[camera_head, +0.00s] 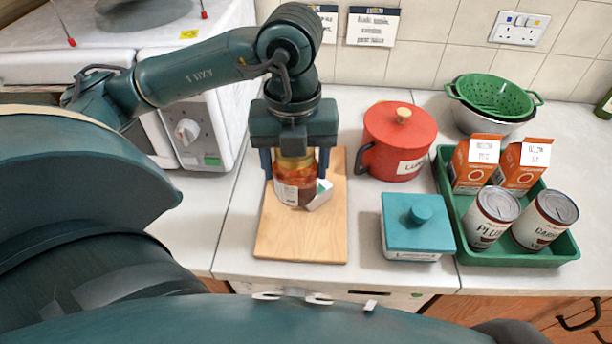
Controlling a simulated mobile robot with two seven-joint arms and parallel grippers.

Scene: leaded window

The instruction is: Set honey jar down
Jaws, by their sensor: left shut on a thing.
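The honey jar (290,188) is an amber glass jar with a yellowish lid and a pale label. It is upright at the wooden board (300,238) on the counter. My left gripper (294,160) points down from above with its two fingers on either side of the jar, shut on it. I cannot tell whether the jar's base touches the board. A small white and green item (320,195) is beside the jar on its right. My right gripper is not in view.
A red lidded pot (398,140) and a teal lidded box (416,228) stand right of the board. A green tray (546,256) holds two cartons and two cans. A green colander (495,95) sits behind. A white microwave (200,125) is on the left. The board's front half is clear.

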